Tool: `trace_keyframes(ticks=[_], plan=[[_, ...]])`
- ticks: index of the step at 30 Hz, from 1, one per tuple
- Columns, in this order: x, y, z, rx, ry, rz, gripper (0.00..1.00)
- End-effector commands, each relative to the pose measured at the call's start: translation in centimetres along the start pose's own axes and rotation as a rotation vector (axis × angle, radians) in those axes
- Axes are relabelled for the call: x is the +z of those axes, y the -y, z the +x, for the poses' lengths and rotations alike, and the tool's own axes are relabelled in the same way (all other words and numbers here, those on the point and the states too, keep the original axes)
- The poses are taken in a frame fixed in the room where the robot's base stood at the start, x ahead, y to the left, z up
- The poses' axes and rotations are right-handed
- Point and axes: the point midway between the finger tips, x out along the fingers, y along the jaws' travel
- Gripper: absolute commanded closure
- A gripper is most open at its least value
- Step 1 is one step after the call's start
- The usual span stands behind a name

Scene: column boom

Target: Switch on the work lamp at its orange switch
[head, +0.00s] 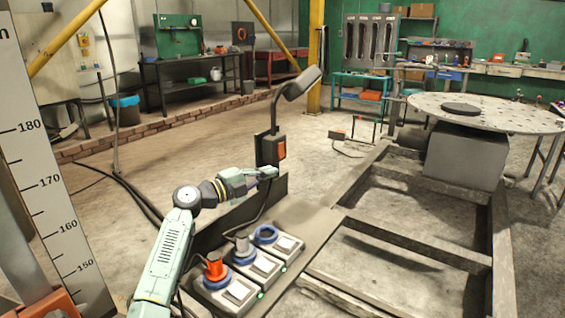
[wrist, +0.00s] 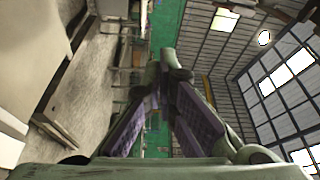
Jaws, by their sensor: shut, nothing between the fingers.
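The work lamp (head: 303,83) has a dark grey head on a bent arm above a dark upright box. I see no glow on it, but its lit face may be turned away. The orange switch (head: 281,149) is on the right side of that box. My gripper (head: 272,172) is just below the switch in the head view, pointing right; whether it touches the box I cannot tell. In the wrist view its purple-padded fingers (wrist: 168,68) come together at the tips with nothing between them. The lamp and switch are not recognisable in the wrist view.
Several square units with blue rings (head: 267,234) stand in front of the lamp; one holds an orange-red piece (head: 215,267). A dark metal frame (head: 420,182) lies to the right with a round perforated table (head: 488,113) beyond. Open floor (head: 225,140) lies behind and left of the lamp.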

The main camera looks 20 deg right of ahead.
Motion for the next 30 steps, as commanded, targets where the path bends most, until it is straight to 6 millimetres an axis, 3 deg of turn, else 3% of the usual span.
trace_keyframes(ticks=[5,15,21,30], plan=[[-0.2,0.2,2.5,0.001,-0.003,0.001,1.00],[-0.2,0.2,9.9,0.000,-0.004,0.000,1.00],[2.4,0.2,9.0,0.000,0.002,-0.001,1.00],[3.7,0.1,8.4,-0.002,0.000,0.001,1.00]])
